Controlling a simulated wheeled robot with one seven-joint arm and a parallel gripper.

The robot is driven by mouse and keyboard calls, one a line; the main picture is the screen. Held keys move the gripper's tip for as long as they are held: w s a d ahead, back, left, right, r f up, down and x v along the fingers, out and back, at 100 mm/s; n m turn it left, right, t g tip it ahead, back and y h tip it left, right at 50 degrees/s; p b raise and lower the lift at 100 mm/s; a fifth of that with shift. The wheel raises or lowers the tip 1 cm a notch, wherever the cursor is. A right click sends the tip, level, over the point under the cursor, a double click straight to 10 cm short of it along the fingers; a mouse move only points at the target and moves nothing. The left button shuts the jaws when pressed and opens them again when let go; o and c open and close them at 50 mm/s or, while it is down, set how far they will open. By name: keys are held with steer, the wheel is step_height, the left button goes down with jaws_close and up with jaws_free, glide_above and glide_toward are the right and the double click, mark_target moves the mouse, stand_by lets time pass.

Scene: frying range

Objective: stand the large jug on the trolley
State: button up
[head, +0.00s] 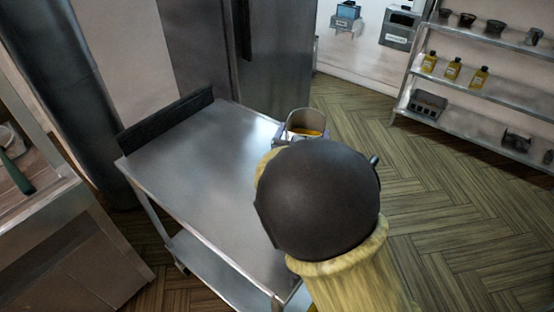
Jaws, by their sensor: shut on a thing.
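The large jug (308,119) shows above my wrist, a clear vessel with an orange-yellow band low in it. It looks about upright, and its lower part is hidden by my arm. My gripper (286,134) is mostly hidden behind my dark wrist joint; the small part that shows is at the jug's near side, shut on it. The trolley (195,165) is a steel table with a lower shelf, left of my arm. The jug appears at the trolley top's right edge; I cannot tell whether it is over the top or touching it.
The trolley's top is bare, with a dark raised edge (166,121) at its far left. A steel cabinet (270,60) stands behind. A counter (50,225) is at the left. Shelves (480,90) with bottles and bowls stand at the right; the wooden floor between is clear.

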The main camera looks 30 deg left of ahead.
steer(key=shift+f, duration=1.8)
steer(key=shift+f, duration=2.05)
steer(key=shift+f, duration=0.15)
steer(key=o, duration=1.7)
steer(key=shift+o, duration=0.2)
steer(key=shift+s, duration=0.1)
